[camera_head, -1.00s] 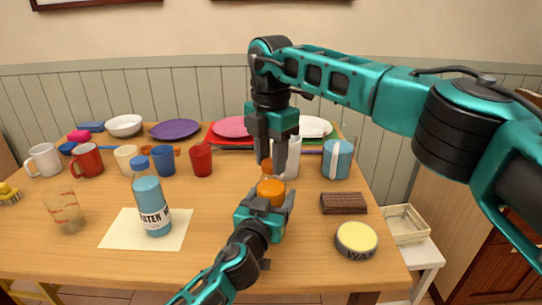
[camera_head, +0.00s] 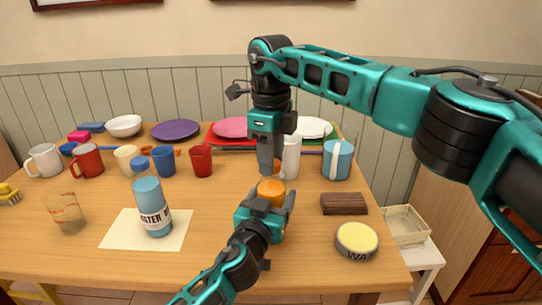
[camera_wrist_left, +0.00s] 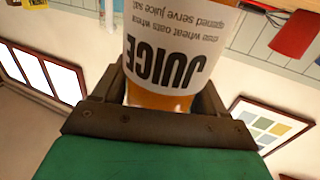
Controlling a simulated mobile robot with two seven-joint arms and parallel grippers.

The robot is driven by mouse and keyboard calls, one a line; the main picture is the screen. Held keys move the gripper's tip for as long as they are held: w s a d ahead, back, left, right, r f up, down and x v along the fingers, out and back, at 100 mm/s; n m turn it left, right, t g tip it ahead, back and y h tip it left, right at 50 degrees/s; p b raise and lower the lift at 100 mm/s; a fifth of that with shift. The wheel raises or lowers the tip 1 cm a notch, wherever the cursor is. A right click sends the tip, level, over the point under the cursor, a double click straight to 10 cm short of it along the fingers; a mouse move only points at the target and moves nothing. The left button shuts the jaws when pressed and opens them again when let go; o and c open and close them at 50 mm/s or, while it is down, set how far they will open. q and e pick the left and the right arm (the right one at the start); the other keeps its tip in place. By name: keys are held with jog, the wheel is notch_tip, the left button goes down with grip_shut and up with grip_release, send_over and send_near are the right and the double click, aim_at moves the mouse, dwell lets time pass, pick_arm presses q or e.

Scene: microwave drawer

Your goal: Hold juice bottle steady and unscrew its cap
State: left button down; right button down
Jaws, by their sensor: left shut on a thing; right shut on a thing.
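The juice bottle (camera_head: 271,188), orange, stands upright near the middle of the table in the head view. My left gripper (camera_head: 266,206) is shut around its lower body from the front. The left wrist view shows the bottle's white JUICE label (camera_wrist_left: 168,55) between the fingers of my left gripper (camera_wrist_left: 160,97). My right gripper (camera_head: 269,163) points straight down over the bottle top and is shut on the orange cap (camera_head: 278,167). Its fingers hide most of the cap and neck, so I cannot tell whether the cap is still threaded on.
A white bottle (camera_head: 291,158) stands close behind the juice, with a teal canister (camera_head: 337,160) to its right. A brown block (camera_head: 344,204) and a wax tin (camera_head: 356,240) lie right. A blue bottle (camera_head: 152,205) stands left on paper. Mugs and plates fill the back.

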jog(key=n, duration=0.5)
jog(key=shift+n, duration=0.4)
jog(key=n, duration=0.3)
jog(key=shift+n, duration=0.3)
jog(key=n, duration=0.3)
jog(key=shift+n, duration=0.4)
jog(key=n, duration=0.4)
jog(key=shift+n, duration=0.4)
jog(key=shift+r, duration=0.2)
jog(key=shift+r, duration=0.95)
jog(key=shift+r, duration=0.1)
jog(key=shift+r, duration=1.9)
pick_arm(q)
grip_release()
